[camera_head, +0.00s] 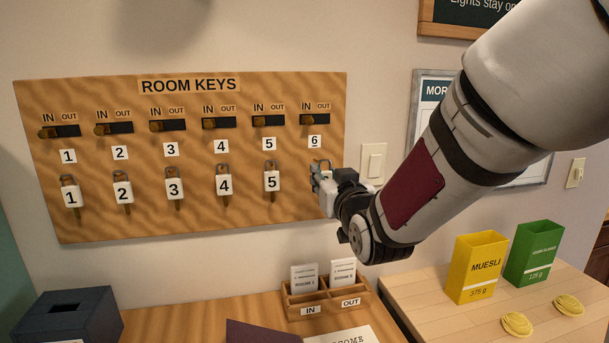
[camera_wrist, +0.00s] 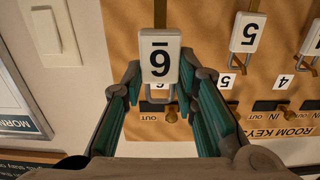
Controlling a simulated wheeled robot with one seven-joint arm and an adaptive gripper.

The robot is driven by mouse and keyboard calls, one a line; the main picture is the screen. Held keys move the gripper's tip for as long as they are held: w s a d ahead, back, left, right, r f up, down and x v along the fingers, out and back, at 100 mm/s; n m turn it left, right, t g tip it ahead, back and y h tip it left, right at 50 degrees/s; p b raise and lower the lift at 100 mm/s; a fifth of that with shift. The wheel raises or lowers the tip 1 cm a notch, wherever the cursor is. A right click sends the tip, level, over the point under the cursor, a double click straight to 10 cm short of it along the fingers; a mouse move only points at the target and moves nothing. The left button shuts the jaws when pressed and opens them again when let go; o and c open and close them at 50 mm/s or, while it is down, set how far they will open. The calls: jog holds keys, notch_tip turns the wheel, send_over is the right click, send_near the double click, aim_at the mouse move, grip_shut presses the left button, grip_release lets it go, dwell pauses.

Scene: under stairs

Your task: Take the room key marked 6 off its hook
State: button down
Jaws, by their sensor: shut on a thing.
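The room key marked 6 has a white tag (camera_wrist: 158,62) with a grey loop and a brass shaft. In the wrist view it appears upside down between the two fingers. My gripper (camera_wrist: 168,72) is shut on it. In the head view my gripper (camera_head: 322,180) is at the board's right end, below the number 6 label (camera_head: 314,142), and mostly covers the key. I cannot tell whether the loop is still on its hook. The wooden key board (camera_head: 140,215) hangs on the wall.
Key 5 (camera_head: 272,181) hangs just left of my gripper, with keys 1 to 4 further left. IN/OUT sliders, such as the one above 6 (camera_head: 315,119), run along the top. A light switch (camera_head: 373,163) is close on the right. A card holder (camera_head: 326,302) stands below.

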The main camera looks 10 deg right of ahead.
jog(key=s, duration=0.5)
jog(key=shift+s+p, duration=0.1)
jog(key=shift+p, duration=0.2)
